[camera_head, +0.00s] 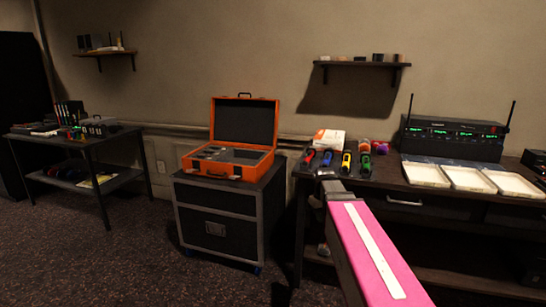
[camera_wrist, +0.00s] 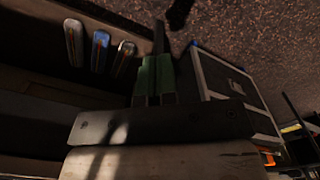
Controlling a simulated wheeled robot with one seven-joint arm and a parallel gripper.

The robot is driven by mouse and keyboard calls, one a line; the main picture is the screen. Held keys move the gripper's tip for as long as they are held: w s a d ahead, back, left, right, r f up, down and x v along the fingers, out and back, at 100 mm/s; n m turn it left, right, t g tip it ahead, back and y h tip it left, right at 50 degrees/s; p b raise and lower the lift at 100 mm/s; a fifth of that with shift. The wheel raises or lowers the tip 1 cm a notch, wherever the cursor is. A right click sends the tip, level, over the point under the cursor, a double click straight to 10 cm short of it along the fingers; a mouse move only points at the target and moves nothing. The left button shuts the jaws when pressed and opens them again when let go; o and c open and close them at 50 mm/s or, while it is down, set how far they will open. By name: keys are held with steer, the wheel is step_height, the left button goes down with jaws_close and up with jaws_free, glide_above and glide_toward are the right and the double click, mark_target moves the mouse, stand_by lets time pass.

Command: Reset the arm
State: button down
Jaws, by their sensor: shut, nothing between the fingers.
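My arm shows as a pink link with a white stripe in the head view, reaching from the lower right toward the front edge of the right desk. My gripper (camera_head: 327,174) is at its dark far end, small in this view, by the desk's left end. In the wrist view my gripper (camera_wrist: 153,62) has its two green-grey fingers side by side, shut, with nothing held. The wrist view is tilted, with carpet beyond the fingers.
The right desk (camera_head: 405,197) holds several coloured handheld items (camera_head: 346,160), white trays (camera_head: 468,178) and a receiver with antennas (camera_head: 455,130). An open orange case (camera_head: 228,168) stands on a black wheeled cabinet (camera_head: 217,225). Carpet (camera_head: 120,265) is clear at lower left.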

steer(key=s+f+m, duration=0.4)
steer(key=s+f, duration=0.8)
steer(key=f, duration=0.2)
steer(key=shift+s+f, duration=0.3)
steer(key=shift+s, duration=0.05)
